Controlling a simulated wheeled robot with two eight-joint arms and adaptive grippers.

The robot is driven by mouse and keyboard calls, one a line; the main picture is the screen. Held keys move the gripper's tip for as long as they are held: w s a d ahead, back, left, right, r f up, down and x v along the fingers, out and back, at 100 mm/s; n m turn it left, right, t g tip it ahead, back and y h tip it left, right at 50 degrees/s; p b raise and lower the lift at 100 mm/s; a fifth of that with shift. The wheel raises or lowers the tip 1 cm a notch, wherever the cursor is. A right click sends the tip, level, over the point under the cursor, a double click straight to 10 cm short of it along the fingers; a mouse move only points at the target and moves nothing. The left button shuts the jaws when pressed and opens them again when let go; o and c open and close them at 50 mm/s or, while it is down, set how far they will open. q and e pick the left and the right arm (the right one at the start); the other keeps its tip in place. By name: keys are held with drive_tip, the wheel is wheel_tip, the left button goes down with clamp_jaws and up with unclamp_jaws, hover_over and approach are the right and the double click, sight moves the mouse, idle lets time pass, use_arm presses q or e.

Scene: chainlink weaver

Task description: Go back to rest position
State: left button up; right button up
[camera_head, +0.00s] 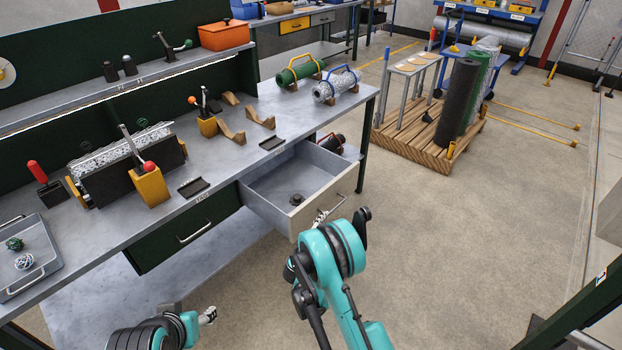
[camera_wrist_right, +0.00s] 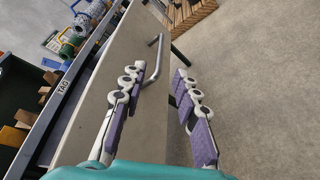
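My right gripper (camera_head: 322,216) is just in front of the open drawer's front panel (camera_head: 330,203). In the right wrist view its purple-padded fingers (camera_wrist_right: 160,74) stand apart with nothing between them. The drawer's metal handle (camera_wrist_right: 155,60) shows just beyond the fingertips, apparently not gripped. The drawer (camera_head: 280,188) is pulled out from the workbench, with a small dark round part (camera_head: 296,199) inside. My left gripper (camera_head: 208,316) is low at the bottom of the head view, away from the bench. Only its pale tip shows, so its opening is unclear.
The workbench (camera_head: 225,150) carries a roller fixture with a red-knobbed lever (camera_head: 150,180), a grey tray (camera_head: 30,262) with wire balls, and green and silver mesh rolls (camera_head: 298,72). A wooden pallet (camera_head: 415,145) with rolls stands behind. The floor (camera_head: 470,240) at right is clear.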

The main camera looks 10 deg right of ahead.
drive_tip(key=s+d+r+m+g+y, duration=0.35)
drive_tip(key=s+r+m, duration=0.7)
drive_tip(key=r, duration=0.75)
drive_tip(key=s+a+m+g+y, duration=0.1)
drive_tip(key=s+a+m+y, duration=0.1)
drive_tip(key=s, duration=1.1)
drive_tip(key=s+a+r+m+g+y, duration=0.1)
drive_tip(key=s+m, duration=0.4)
drive_tip(key=s, duration=0.8)
drive_tip(key=shift+a+r+y, duration=0.2)
drive_tip(key=shift+a+y, duration=0.7)
drive_tip(key=shift+y, duration=0.15)
